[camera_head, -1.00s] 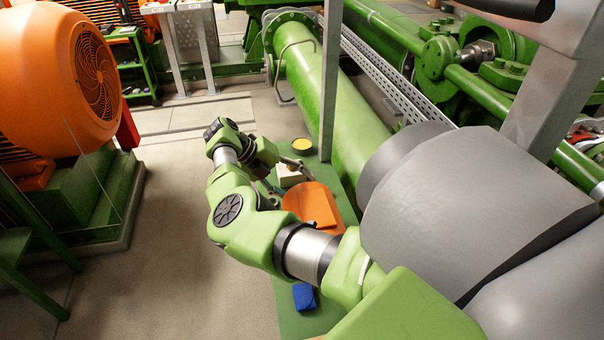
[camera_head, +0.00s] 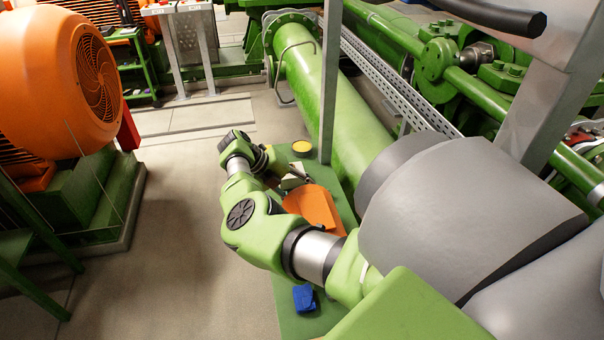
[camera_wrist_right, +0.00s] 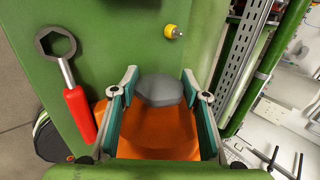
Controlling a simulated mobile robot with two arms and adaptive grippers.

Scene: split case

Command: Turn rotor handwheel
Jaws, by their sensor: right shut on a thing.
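No rotor handwheel can be made out for certain in either view. My right gripper (camera_wrist_right: 160,80) has its two fingers around a grey-topped part (camera_wrist_right: 160,92). It also shows small in the head view (camera_head: 297,177), partly hidden by my wrist. An orange body (camera_wrist_right: 158,130) lies between and behind the fingers in the wrist view. In the head view an orange piece (camera_head: 316,205) lies beside my arm, over the green plate. Whether the grey and orange parts are one piece is unclear. My left gripper is out of view.
A ring-headed wrench with a red handle (camera_wrist_right: 76,100) lies left of the fingers. A yellow knob (camera_wrist_right: 173,31) sits beyond them. In the head view a green pipe (camera_head: 312,100), a grey post (camera_head: 328,80) and a blue object (camera_head: 304,297) are close to my arm.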

